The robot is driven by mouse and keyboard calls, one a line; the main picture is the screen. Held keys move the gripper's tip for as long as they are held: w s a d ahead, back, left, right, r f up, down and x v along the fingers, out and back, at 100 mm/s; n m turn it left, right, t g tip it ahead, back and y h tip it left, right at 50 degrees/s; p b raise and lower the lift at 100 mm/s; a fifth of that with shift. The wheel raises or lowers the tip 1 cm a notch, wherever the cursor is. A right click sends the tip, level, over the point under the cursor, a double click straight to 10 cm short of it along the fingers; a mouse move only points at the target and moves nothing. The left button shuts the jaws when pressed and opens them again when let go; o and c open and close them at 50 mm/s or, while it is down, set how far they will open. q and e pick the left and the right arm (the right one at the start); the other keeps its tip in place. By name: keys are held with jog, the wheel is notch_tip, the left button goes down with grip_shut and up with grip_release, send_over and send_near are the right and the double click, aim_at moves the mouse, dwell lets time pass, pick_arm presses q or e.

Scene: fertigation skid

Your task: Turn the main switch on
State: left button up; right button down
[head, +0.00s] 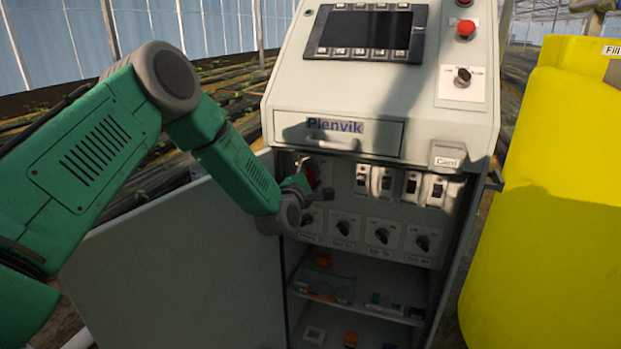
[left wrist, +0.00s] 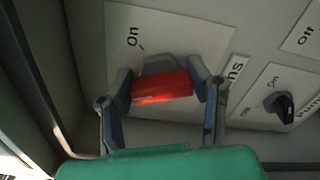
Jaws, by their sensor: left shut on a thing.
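The main switch is a red handle (left wrist: 162,88) on a grey base, on a pale plate marked "On". In the left wrist view the handle lies across the picture, slightly tilted, with the "On" mark above and left of it. My left gripper (left wrist: 163,92) has one finger at each end of the handle and is shut on it. In the head view a bit of the red handle (head: 312,174) shows at the upper left of the open cabinet, mostly hidden by my left gripper (head: 304,184). My right gripper is not in view.
The grey cabinet (head: 385,115) has its door (head: 180,265) open to the left. Several breakers (head: 387,180) and black rotary switches (head: 381,235) sit right of and below the main switch. Shelves with small parts lie beneath. A yellow tank (head: 550,200) stands close on the right.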

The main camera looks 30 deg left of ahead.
pick_arm(q)
jog(key=m, duration=0.3)
jog(key=shift+d+f+m, duration=0.15)
jog(key=shift+f+m, duration=0.2)
jog(key=shift+m, duration=0.05)
jog(key=m, duration=0.3)
jog(key=shift+f+m+b, duration=0.15)
jog(key=shift+m+b, duration=0.15)
jog(key=shift+b, duration=0.05)
jog(key=m, duration=0.6)
jog(key=shift+s+f, duration=0.15)
jog(key=shift+f, duration=0.15)
jog(key=o, duration=1)
jog(key=shift+o, duration=0.9)
jog(key=shift+r, duration=0.15)
jog(key=shift+r, duration=0.1)
